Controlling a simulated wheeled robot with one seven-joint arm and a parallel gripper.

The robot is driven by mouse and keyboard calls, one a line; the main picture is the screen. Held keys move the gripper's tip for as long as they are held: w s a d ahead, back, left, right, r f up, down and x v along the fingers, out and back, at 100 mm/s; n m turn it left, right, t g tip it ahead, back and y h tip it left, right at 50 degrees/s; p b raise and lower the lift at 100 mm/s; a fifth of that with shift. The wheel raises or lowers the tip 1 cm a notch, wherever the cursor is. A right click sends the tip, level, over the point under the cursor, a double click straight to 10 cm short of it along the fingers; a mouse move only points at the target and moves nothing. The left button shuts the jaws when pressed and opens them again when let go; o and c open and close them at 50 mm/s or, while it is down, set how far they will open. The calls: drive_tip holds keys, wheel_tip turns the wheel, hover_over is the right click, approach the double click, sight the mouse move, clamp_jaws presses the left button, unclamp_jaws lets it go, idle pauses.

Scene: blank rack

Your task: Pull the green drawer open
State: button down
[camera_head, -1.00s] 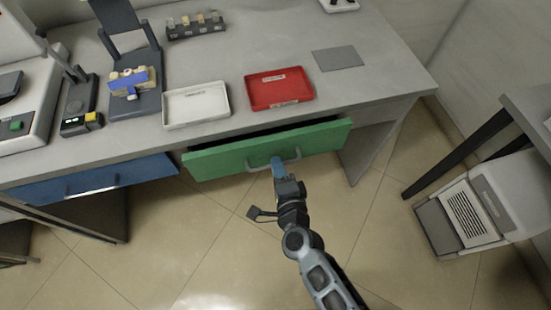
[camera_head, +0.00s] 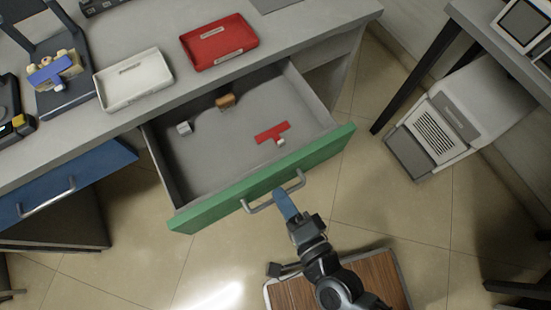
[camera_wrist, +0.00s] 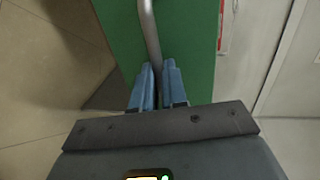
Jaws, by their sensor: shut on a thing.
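The green drawer (camera_head: 262,182) stands pulled well out from under the grey bench. Its inside shows a red T-shaped piece (camera_head: 272,131), an orange-brown block (camera_head: 226,101) and a small white-grey cube (camera_head: 184,128). A metal bar handle (camera_head: 262,204) is on its front. My gripper (camera_head: 282,194) is shut on the handle near its middle. In the wrist view the blue fingers (camera_wrist: 156,84) close around the handle bar (camera_wrist: 150,32) in front of the green face (camera_wrist: 190,50).
A white tray (camera_head: 132,82) and a red tray (camera_head: 219,44) lie on the bench (camera_head: 80,127). A white boxy unit (camera_head: 478,105) stands on the floor at right.

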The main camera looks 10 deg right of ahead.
drive_tip(key=shift+s+d, duration=0.1)
drive_tip(key=shift+s, duration=0.25)
drive_tip(key=c, duration=1.2)
unclamp_jaws()
drive_tip(key=b+v, duration=0.1)
drive_tip(key=v, duration=0.6)
drive_tip(key=shift+s+d, duration=0.15)
drive_tip(key=shift+s, duration=0.2)
